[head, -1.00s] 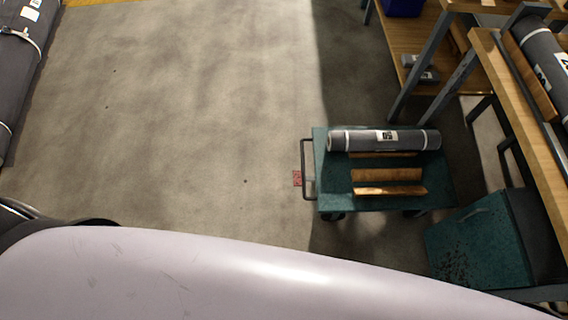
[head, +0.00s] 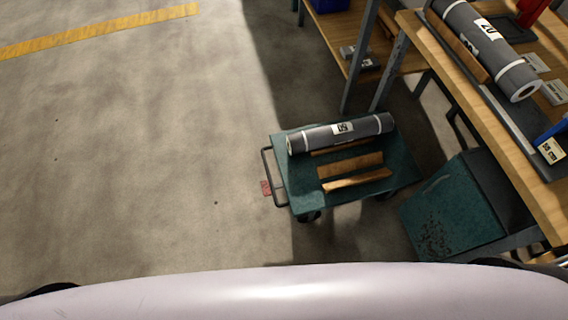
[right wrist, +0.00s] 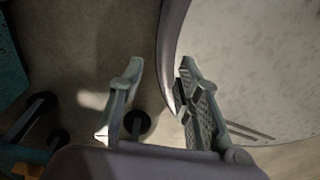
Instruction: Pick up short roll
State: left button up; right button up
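A short grey roll (head: 341,133) with white bands and a label lies on the green cart (head: 285,180), along its far side. My left gripper is in neither current view.
The cart has wooden cradle strips (head: 350,165) and a handle on its left. The wooden workbench (head: 520,165) and a green cabinet (head: 455,205) stand to its right. Open concrete floor (head: 130,150) lies to the left, with a yellow line.

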aim_at(512, 73)
jog(key=z, duration=1.3)
